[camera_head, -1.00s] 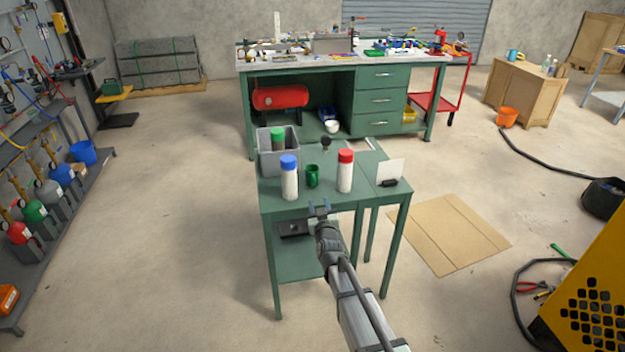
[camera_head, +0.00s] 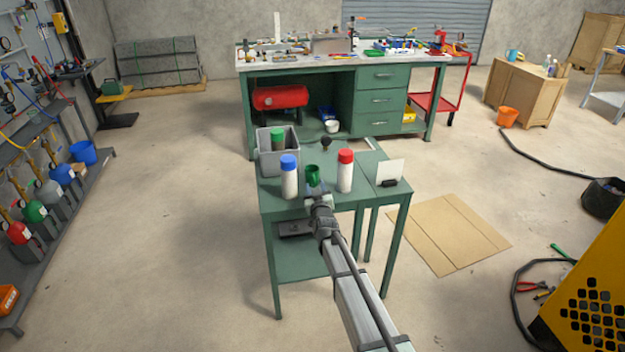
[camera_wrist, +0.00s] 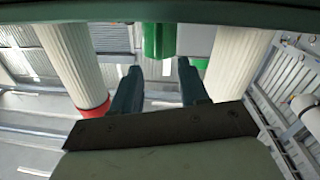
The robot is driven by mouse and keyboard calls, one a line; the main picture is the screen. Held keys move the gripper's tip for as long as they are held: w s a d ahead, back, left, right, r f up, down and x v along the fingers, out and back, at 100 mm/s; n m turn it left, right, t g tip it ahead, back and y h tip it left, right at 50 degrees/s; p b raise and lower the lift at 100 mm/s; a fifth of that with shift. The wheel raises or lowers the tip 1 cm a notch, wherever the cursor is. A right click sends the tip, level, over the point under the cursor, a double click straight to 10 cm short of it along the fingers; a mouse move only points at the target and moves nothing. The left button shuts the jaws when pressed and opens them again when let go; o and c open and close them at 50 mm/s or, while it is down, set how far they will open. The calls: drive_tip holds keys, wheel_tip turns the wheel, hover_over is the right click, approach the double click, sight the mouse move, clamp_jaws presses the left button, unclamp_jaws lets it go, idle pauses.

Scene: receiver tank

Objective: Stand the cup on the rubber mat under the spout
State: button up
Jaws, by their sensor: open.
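The green cup (camera_head: 312,174) stands on the small green table, between a blue-capped white bottle (camera_head: 289,177) and a red-capped white bottle (camera_head: 345,171). My gripper (camera_head: 315,193) is just in front of the cup, on the near side, and hides its lower part. In the wrist view a green body, which looks like the cup (camera_wrist: 158,38), is just beyond the spread fingertips (camera_wrist: 158,70). The fingers are open and empty. I cannot make out a rubber mat or a spout in these views.
A grey bin (camera_head: 277,155) holding a green-capped bottle stands at the table's back left. A white card in a black holder (camera_head: 390,183) stands at the right. A small dark round-topped thing (camera_head: 326,143) is behind the cup. The bottles leave little side room.

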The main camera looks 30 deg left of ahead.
sight(314, 179)
drive_tip(key=x, duration=0.4)
drive_tip(key=shift+w+a, duration=0.15)
drive_tip(key=shift+w, duration=0.05)
clamp_jaws()
idle(0.4)
